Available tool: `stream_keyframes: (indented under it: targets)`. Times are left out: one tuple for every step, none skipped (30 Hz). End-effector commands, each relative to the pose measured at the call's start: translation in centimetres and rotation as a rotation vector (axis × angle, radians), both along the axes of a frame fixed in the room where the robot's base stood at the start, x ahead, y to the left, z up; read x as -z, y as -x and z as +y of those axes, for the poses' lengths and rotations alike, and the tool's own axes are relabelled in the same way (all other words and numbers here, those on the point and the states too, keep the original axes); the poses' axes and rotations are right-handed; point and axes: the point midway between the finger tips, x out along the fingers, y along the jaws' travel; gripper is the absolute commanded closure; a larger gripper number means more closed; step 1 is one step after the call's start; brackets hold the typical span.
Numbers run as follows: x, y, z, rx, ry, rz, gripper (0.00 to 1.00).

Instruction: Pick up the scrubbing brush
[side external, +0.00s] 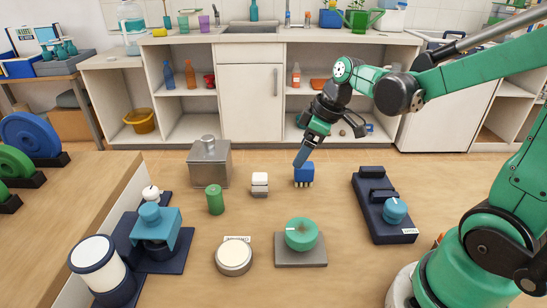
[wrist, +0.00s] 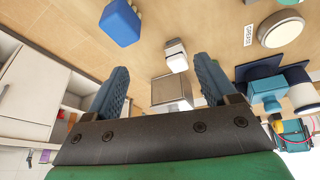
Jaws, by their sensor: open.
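The scrubbing brush (side external: 304,172) has a blue body and pale bristles pointing down. It sits on the wooden surface, right of the white block, and shows as a blue shape at the top of the wrist view (wrist: 121,22). My gripper (side external: 301,162) points down and left, with its fingertips overlapping the brush's top edge in the side view. In the wrist view my gripper (wrist: 160,68) has its fingers wide apart with nothing held between them. The brush lies beyond the left fingertip, not between the fingers. I cannot tell whether they touch.
A white block (side external: 260,184), a green cylinder (side external: 215,200) and a grey metal box (side external: 209,165) stand left of the brush. A dark holder with a blue knob (side external: 395,211) lies to the right. A teal disc (side external: 301,234) is in front. Cabinets (side external: 249,95) stand behind.

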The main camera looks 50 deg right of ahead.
Motion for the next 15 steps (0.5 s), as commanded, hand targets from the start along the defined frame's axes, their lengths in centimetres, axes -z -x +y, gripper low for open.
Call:
stream_keyframes:
  targets:
    - [0.9, -0.6, -1.3, -0.049, -0.007, 0.012, 0.21]
    - [1.4, -0.9, -1.8, -0.086, -0.011, 0.017, 0.21]
    - [2.1, -1.2, -2.5, -0.132, -0.018, 0.020, 0.21]
    - [2.6, -1.3, -3.0, -0.164, -0.023, 0.022, 0.21]
    - [3.0, -1.4, -3.4, -0.193, -0.029, 0.022, 0.21]
    - [3.5, -1.6, -3.9, -0.228, -0.034, 0.020, 0.21]
    - [3.8, -1.6, -4.2, -0.250, -0.037, 0.020, 0.21]
    - [4.1, -1.6, -4.4, -0.268, -0.041, 0.017, 0.21]
    - [4.4, -1.7, -4.6, -0.288, -0.044, 0.015, 0.21]
    - [4.6, -1.7, -4.8, -0.299, -0.046, 0.014, 0.21]
    - [4.8, -1.7, -4.9, -0.308, -0.047, 0.013, 0.21]
    - [4.9, -1.7, -5.0, -0.317, -0.048, 0.012, 0.21]
    - [5.1, -1.8, -5.0, -0.322, -0.048, 0.011, 0.21]
    - [5.3, -1.9, -4.9, -0.324, -0.049, 0.010, 0.21]
    - [5.6, -1.9, -4.9, -0.327, -0.049, 0.010, 0.21]
